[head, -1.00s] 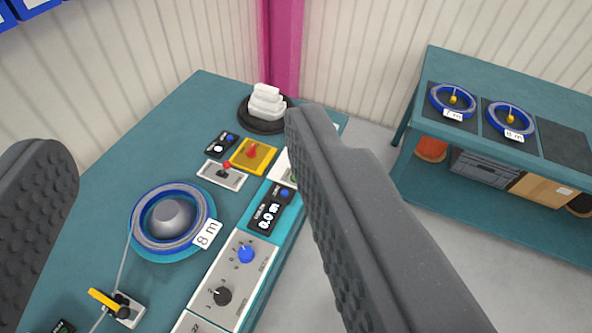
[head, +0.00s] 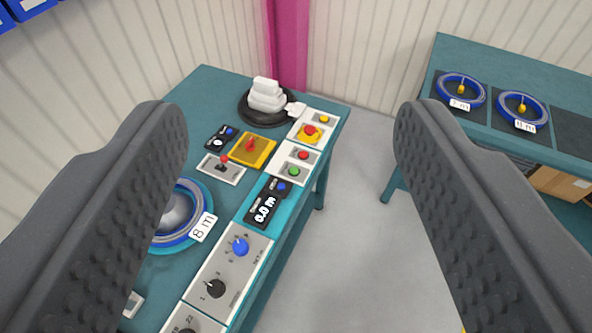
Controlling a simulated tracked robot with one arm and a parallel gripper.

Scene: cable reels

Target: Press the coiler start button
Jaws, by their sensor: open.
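A green button (head: 293,171) sits on a pale button box on the teal bench, with a red button (head: 303,155) just behind it. I cannot read any label on the box, but green suits a start button. My gripper (head: 288,120) is open and empty. Its two dark grey fingers frame the panel, one on each side, and the green button shows in the gap between them. Neither finger appears to touch the box. The coiler reel (head: 177,238), tagged 8 m, is partly hidden behind the left finger.
A red mushroom button on yellow (head: 310,131) lies behind the box. A display reading 0.0 m (head: 263,209) and a knob panel (head: 228,270) lie nearer. A red-tipped lever (head: 222,168) stands left. A second teal bench (head: 480,135) holds blue reels; clear floor lies between.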

